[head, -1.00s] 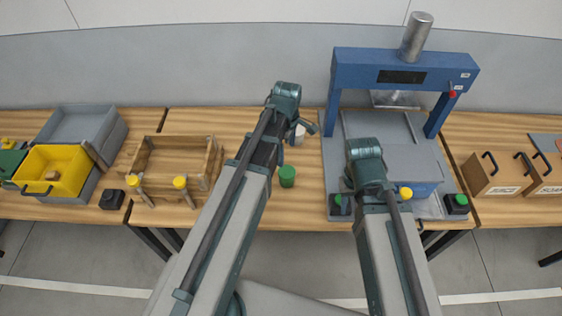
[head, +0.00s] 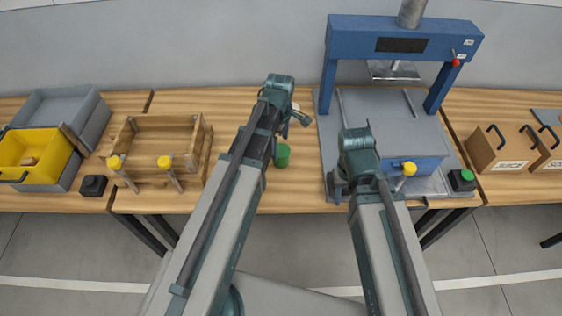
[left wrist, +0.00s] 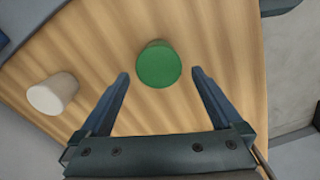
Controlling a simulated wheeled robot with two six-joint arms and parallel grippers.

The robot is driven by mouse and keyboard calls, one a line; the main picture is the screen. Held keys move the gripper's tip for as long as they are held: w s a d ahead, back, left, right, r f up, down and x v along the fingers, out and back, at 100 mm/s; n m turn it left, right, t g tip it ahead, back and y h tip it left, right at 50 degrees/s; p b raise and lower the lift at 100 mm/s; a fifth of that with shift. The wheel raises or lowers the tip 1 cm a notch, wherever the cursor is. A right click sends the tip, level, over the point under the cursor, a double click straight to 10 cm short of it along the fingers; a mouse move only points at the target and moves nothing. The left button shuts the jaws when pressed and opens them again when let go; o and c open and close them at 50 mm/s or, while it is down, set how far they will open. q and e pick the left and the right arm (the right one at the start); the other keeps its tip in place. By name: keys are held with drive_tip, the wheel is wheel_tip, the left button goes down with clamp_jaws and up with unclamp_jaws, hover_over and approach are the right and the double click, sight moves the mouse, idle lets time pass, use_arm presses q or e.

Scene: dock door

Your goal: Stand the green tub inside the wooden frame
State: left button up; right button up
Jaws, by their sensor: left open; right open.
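The green tub (head: 282,156) stands on the wooden table, left of the blue press. It also shows in the left wrist view (left wrist: 158,66), just beyond the tips and lined up with the gap between them. My left gripper (left wrist: 160,74) is open and empty; in the head view it (head: 290,128) is just behind the tub, partly hidden by its own arm. The wooden frame (head: 160,123) is an open-topped box to the left, with nothing seen inside it. My right gripper (head: 338,187) is in front of the press, open, its fingers mostly hidden.
A white cup (left wrist: 52,94) stands near the tub. The blue press (head: 402,35) stands on a grey plate at right. Posts with yellow knobs (head: 165,162) rise at the frame's front. A yellow bin (head: 40,150) and a black block (head: 93,185) are left of it.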

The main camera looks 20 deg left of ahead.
sight(281, 150)
use_arm(q)
drive_tip(key=shift+d+f+b, duration=0.1)
drive_tip(key=shift+f+b, duration=2.5)
drive_tip(key=shift+f, duration=0.2)
use_arm(e)
drive_tip(key=shift+f, duration=2.8)
drive_tip(key=shift+r, duration=0.1)
use_arm(q)
drive_tip(key=shift+r, duration=0.1)
